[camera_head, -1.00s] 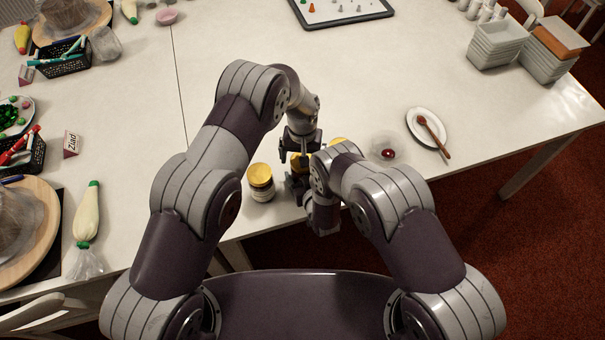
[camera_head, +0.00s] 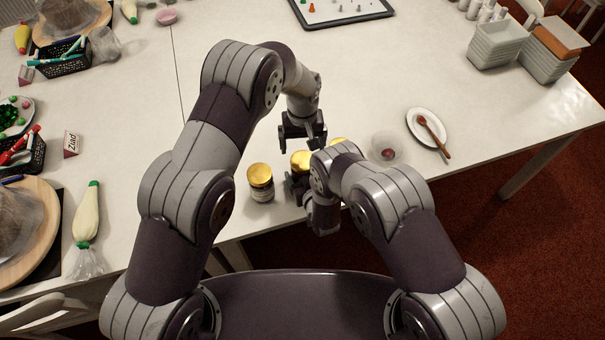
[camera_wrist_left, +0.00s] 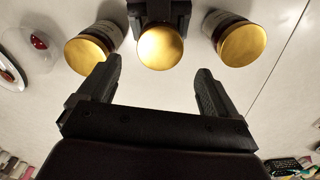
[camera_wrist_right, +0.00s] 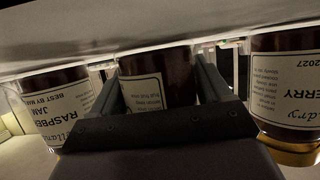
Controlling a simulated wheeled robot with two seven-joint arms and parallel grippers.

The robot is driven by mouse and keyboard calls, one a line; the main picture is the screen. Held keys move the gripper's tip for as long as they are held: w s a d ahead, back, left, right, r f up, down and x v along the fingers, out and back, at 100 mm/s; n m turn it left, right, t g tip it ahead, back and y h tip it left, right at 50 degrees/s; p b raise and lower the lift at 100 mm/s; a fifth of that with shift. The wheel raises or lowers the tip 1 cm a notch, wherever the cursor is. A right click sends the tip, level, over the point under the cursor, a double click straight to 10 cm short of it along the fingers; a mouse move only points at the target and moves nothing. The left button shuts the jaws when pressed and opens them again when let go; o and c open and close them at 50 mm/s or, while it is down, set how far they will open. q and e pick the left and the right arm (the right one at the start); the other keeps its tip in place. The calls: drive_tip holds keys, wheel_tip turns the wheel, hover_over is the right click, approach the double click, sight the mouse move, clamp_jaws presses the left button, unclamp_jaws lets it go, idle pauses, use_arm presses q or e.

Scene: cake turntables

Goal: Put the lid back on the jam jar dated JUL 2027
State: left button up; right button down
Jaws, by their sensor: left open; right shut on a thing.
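Three dark jam jars with gold lids stand near the table's front edge: a left jar (camera_head: 261,184), a middle jar (camera_head: 300,160) and a right jar (camera_head: 338,142). My right gripper (camera_wrist_right: 157,78) is shut around the middle jar, whose body shows between its fingers (camera_wrist_right: 158,80). A gold lid (camera_wrist_left: 160,47) sits on top of this jar. In the right wrist view, upside down, one outer label reads RASPBERRY JAM (camera_wrist_right: 68,108) and the other ends in 2027 (camera_wrist_right: 287,85). The middle jar's date is not readable.
A glass dish with red jam (camera_head: 388,151) and a white plate (camera_head: 413,117) with a red-tipped spoon (camera_head: 435,138) lie to the right. A piping bag (camera_head: 87,218) and a turntable (camera_head: 42,222) stand left.

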sight(302, 160)
use_arm(q)
drive_tip(key=r+n, duration=0.1)
drive_tip(key=n, duration=0.1)
drive_tip(key=shift+r+n, duration=0.3)
drive_tip(key=shift+r, duration=0.1)
drive_tip(key=shift+f, duration=4.05)
drive_tip(key=shift+c, duration=0.3)
drive_tip(key=c, duration=1)
drive_tip(key=shift+c, duration=0.2)
